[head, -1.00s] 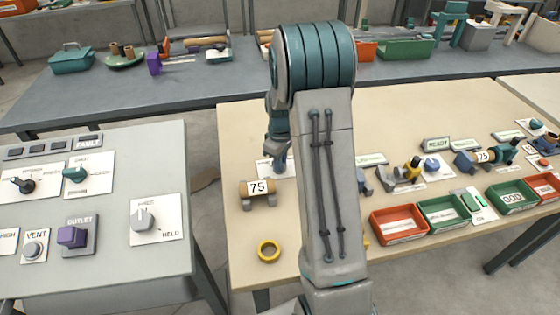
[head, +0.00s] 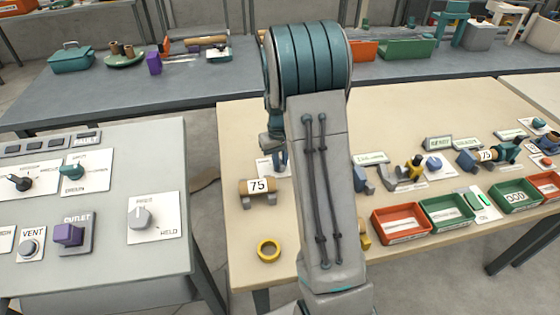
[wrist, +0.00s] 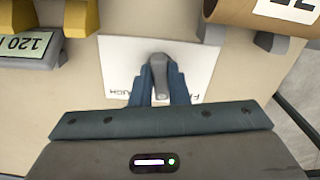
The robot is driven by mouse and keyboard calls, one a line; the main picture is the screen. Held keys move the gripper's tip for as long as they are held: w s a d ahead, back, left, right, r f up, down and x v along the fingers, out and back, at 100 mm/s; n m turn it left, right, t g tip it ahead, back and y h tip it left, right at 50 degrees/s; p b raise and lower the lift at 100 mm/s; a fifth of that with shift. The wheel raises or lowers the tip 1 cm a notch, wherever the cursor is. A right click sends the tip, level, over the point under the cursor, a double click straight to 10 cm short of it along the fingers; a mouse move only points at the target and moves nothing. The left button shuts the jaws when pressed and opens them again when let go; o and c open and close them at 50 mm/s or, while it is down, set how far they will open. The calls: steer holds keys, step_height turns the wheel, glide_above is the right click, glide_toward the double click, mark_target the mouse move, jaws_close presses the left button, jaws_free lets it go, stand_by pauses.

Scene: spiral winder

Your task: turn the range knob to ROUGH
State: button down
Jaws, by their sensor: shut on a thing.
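The range knob (wrist: 159,76) is a grey elongated handle on a white plate (wrist: 120,52) in the wrist view. Its long side runs nearly up and down in that view. Lettering on the plate is upside down: ROUGH at its lower left, and another label, mostly hidden by a finger, at its lower right. My gripper (wrist: 160,88) is shut on the knob, with one blue finger on each side. In the head view the plate (head: 265,168) shows only in part behind my arm, and the knob is hidden.
A brown roll marked 75 (head: 257,186) lies on a cradle close by. Red (head: 400,223) and green (head: 442,213) trays stand to the right. A grey console (head: 150,150) with knobs stands at the left.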

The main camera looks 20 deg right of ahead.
steer(key=m, duration=0.5)
steer(key=shift+w+a+m, duration=0.1)
steer(key=shift+a+m, duration=0.05)
steer(key=shift+m, duration=0.15)
steer(key=m, duration=0.5)
steer(key=shift+w+a+r+p, duration=0.1)
steer(key=shift+p, duration=0.2)
steer(key=shift+m, duration=0.3)
steer(key=c, duration=1.4)
jaws_free()
step_height(320, 180, up, 14)
